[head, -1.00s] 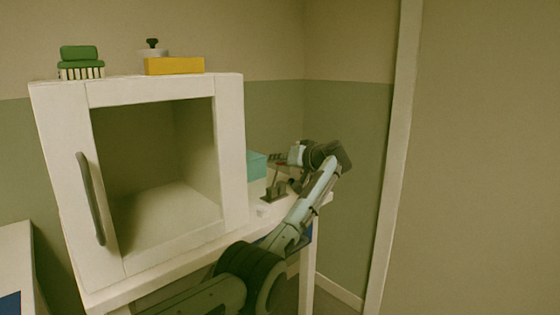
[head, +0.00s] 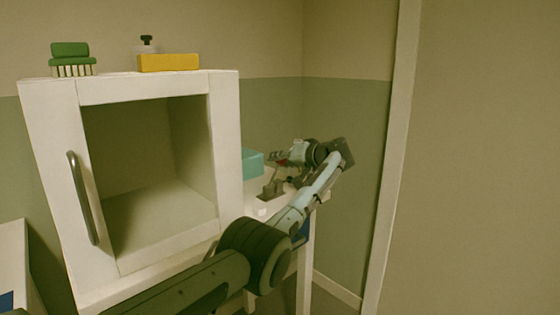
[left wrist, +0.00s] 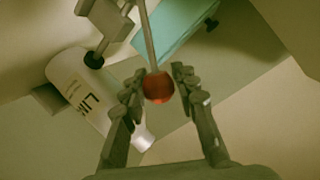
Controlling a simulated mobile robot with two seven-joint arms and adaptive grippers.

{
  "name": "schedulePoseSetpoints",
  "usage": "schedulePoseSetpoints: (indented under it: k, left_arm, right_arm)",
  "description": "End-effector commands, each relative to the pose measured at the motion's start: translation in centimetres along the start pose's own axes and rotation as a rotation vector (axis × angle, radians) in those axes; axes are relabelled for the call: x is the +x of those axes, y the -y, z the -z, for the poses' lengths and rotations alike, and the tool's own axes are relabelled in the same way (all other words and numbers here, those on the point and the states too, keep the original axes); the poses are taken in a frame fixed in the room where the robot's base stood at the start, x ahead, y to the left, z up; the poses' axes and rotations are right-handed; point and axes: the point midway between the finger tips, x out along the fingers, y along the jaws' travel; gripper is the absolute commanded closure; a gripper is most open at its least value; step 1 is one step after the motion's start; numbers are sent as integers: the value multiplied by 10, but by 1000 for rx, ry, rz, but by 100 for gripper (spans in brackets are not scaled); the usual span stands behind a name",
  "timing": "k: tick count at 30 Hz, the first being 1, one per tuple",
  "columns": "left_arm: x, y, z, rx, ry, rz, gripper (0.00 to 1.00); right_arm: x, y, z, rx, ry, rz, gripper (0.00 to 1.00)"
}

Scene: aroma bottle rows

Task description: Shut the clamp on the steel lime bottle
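The clamp's red ball knob (left wrist: 158,88) sits on a thin rod in the left wrist view, between the fingertips of my left gripper (left wrist: 158,76). The fingers stand apart on either side of it; whether they touch it I cannot tell. In the head view my left gripper (head: 277,157) is just above the clamp's dark base (head: 270,189). The right gripper is not in view.
A teal box (head: 252,162) stands behind the clamp and shows in the left wrist view (left wrist: 172,30). A white open-fronted cabinet (head: 226,150) is to the left, with a green brush (head: 71,55) and a yellow block (head: 168,63) on top.

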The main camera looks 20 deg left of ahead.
Motion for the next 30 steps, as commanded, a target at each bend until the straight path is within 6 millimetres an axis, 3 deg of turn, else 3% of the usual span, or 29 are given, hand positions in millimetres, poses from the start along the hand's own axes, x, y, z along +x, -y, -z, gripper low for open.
schedulePoseSetpoints:
  k: [4, 15, 20, 30]
  left_arm:
    - [0, 0, 0, 0, 0, 0, 53]
    - [-7, 0, 1, -1, -2, 0, 53]
    - [-31, -1, 0, -3, -2, -3, 53]
    - [-100, -1, 0, -1, -1, -2, 53]
  right_arm:
    - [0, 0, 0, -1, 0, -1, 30]
    - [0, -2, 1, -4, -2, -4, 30]
    - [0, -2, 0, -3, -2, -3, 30]
    - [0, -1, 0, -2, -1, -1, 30]
